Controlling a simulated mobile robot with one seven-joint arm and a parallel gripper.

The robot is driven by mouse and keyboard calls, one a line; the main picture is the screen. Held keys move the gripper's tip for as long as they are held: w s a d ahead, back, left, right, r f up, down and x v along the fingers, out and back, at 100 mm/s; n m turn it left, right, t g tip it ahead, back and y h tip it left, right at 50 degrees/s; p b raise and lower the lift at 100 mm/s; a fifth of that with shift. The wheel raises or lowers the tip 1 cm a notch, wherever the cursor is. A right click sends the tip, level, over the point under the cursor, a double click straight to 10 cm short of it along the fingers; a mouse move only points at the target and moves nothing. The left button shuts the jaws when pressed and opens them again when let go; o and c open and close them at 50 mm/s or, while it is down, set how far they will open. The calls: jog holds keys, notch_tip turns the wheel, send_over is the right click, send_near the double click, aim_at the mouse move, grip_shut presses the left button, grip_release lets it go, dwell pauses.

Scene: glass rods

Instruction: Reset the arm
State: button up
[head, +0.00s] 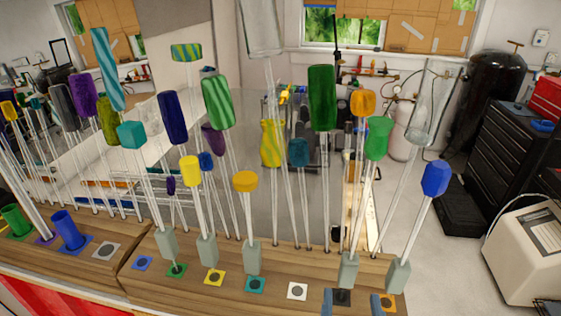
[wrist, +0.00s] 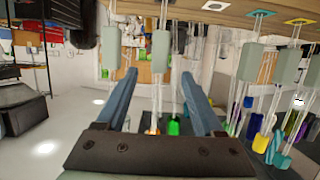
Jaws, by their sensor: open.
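In the head view a grey block (head: 348,271) and another grey block (head: 398,275) stand just beyond the fingertips. Most of my arm is out of view.
Rods with coloured glass tops, including a blue one (head: 435,179) and a yellow one (head: 190,170), stand along the wooden bench (head: 225,285). Coloured squares line its front, including a white one (head: 297,291). A black tool cabinet (head: 500,140) stands right.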

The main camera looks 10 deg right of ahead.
jog(key=w+a+r+n+t+b, duration=0.1)
jog(key=w+a+r+t, duration=0.1)
jog(key=r, duration=0.4)
jog(key=w+a+r+t+y, duration=0.1)
jog(key=w+a+r+t, duration=0.1)
jog(key=r, duration=0.5)
jog(key=w+a+r+n+t+b, duration=0.1)
jog(key=w+a+r+t, duration=0.15)
jog(key=r, duration=0.35)
jog(key=s+a+r+t+y, duration=0.1)
jog(key=s+a+r+t, duration=0.2)
jog(key=r, duration=0.6)
jog(key=s+a+r+n+t+y+b, duration=0.1)
jog(key=s+a+r+t+y, duration=0.1)
jog(key=r, duration=0.8)
jog(key=shift+s+a+r+t, duration=0.25)
jog(key=shift+s+a+t, duration=0.4)
jog(key=shift+s+t, duration=0.4)
